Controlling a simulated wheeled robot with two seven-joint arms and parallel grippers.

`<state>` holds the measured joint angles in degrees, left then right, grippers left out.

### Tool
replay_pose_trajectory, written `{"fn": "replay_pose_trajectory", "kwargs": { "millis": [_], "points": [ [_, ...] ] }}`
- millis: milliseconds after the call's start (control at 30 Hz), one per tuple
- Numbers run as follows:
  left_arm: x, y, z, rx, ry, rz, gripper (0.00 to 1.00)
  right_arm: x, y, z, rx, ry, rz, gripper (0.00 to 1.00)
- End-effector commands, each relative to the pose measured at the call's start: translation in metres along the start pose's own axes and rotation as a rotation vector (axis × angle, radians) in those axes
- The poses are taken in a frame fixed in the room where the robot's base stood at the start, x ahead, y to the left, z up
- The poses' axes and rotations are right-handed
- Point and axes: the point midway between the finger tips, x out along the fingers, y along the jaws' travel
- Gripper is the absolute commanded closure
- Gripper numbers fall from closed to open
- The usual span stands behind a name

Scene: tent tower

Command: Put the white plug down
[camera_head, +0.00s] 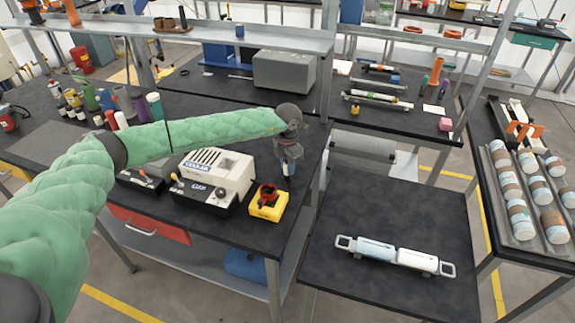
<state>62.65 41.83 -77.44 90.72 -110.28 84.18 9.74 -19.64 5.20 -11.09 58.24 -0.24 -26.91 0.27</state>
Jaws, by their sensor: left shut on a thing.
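My left gripper (288,160) hangs fingers-down over the right end of the dark workbench (285,215). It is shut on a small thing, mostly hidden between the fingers. I take this to be the white plug, but its shape is too small to make out. The gripper is just right of the white and black cooler machine (217,172) and above and behind the yellow box (268,205) with a red and black knob. I cannot tell whether the held thing touches the bench. My right gripper is not in view.
Several bottles (154,105) stand at the bench's left. A grey box (284,70) stands at the back. A lower dark table (390,290) at the right bears a light handled bar (395,255). A rack of jars (520,190) stands at far right. Bare bench lies around the gripper.

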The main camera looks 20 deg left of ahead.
Motion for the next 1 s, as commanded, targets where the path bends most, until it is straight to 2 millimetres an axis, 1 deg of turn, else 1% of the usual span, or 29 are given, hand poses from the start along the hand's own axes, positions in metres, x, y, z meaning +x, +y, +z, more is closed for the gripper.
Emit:
{"fn": "replay_pose_trajectory", "kwargs": {
  "millis": [33, 67, 100, 167, 567, 667, 700, 800, 867, 900, 933, 1000],
  "points": [
    [0.001, 0.000, 0.000, 0.000, 0.000, 0.000, 0.95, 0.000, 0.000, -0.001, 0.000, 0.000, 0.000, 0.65],
    [0.001, 0.000, 0.000, 0.000, 0.000, 0.000, 0.72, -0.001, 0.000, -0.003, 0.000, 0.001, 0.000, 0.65],
    [0.000, 0.000, 0.000, 0.000, 0.000, 0.000, 0.64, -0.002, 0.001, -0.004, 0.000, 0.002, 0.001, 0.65],
    [0.000, 0.000, 0.000, 0.000, 0.000, 0.000, 0.52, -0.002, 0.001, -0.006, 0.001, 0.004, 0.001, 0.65],
    [-0.001, 0.000, 0.000, 0.000, 0.000, 0.000, 0.52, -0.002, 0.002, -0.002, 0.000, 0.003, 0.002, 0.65],
    [-0.004, 0.000, 0.000, 0.000, 0.000, 0.000, 0.52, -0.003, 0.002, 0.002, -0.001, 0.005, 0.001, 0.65],
    [-0.005, 0.000, 0.000, 0.000, -0.001, 0.001, 0.52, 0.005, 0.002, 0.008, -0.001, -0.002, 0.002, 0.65],
    [-0.013, 0.000, 0.001, 0.001, -0.002, 0.001, 0.52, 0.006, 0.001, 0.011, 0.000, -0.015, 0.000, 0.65],
    [-0.018, 0.000, 0.001, 0.001, -0.001, 0.001, 0.52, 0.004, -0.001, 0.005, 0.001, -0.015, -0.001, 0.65],
    [-0.022, 0.000, 0.001, 0.001, -0.002, 0.001, 0.52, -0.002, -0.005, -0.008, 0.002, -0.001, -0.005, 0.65],
    [-0.026, 0.000, 0.001, 0.001, -0.002, 0.001, 0.52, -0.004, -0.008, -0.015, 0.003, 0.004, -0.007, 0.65],
    [-0.035, 0.000, 0.001, 0.002, -0.002, 0.001, 0.52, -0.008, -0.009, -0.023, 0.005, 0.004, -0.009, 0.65]
  ]
}}
